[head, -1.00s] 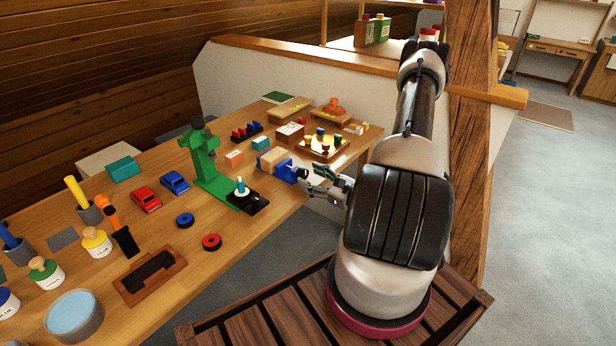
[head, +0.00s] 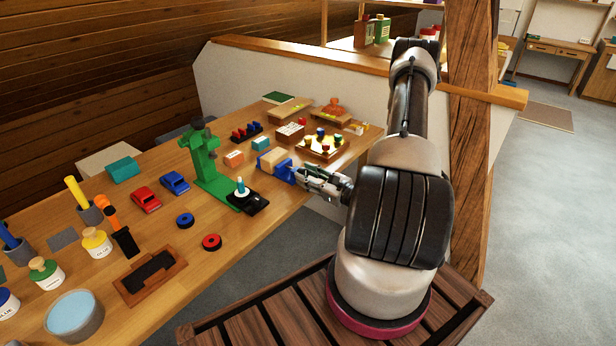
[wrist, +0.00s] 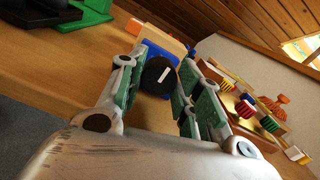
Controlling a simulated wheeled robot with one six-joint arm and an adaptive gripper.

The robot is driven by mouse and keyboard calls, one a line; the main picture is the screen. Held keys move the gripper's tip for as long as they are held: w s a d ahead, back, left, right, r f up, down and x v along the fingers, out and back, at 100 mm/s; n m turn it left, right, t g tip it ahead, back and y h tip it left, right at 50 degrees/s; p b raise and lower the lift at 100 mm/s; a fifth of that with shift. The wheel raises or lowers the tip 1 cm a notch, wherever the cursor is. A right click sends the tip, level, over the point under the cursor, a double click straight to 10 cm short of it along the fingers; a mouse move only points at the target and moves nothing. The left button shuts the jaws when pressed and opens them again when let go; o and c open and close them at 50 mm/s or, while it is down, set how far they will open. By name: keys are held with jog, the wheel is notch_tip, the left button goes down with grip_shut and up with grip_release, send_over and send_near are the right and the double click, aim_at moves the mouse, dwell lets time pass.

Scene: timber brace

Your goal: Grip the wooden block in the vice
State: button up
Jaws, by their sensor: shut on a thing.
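The blue vice (head: 284,171) stands near the right edge of the workbench and also shows in the wrist view (wrist: 149,52). The pale wooden block (head: 272,158) sits between its jaws; it shows behind the knob in the wrist view (wrist: 166,37). I cannot tell whether both jaws touch it. My gripper (head: 300,174) is at the near end of the vice. In the wrist view, its green-padded fingers are shut on the round black handle knob (wrist: 158,76), which has a white mark. The vice screw is hidden behind the knob.
A green press (head: 207,168) stands left of the vice. A tray with coloured pegs (head: 323,147) and a small orange box (head: 233,159) are close by. Two toy cars (head: 146,200) lie farther left. Open floor lies beyond the bench's near edge.

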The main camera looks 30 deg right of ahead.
jog(key=shift+d+m, duration=0.1)
jog(key=shift+m, duration=2.8)
jog(key=o, duration=1)
jog(key=shift+o, duration=0.2)
jog(key=v, duration=1.2)
jog(key=shift+c, duration=0.3)
